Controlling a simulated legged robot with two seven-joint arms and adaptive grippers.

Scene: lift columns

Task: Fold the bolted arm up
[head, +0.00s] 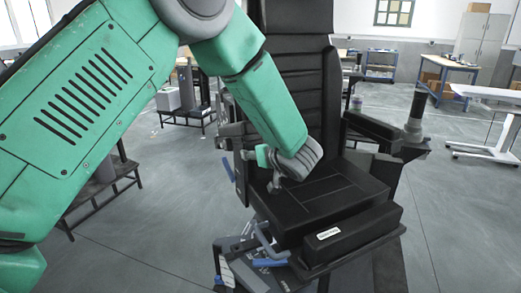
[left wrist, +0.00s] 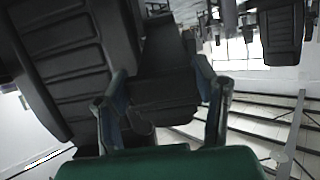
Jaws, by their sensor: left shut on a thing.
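A black seat with a tall padded back (head: 297,85) and a flat cushion (head: 325,200) stands in the middle of the head view. My green left arm reaches down in front of it. My left gripper (head: 277,182) is low beside the cushion. It also shows in the left wrist view (left wrist: 163,110), with a dark block, seemingly the seat's bolted arm (left wrist: 162,88), between its fingers. The gripper is shut on it. In the head view my forearm and hand hide most of that side. Another black armrest (head: 373,126) lies level at the right. My right gripper is not in view.
A black box with a white label (head: 345,232) lines the seat's front edge. Blue levers (head: 266,245) stand below the cushion at left. A dark stick (head: 415,115) rises at right. Workbenches (head: 440,70) stand far behind, with open grey floor between.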

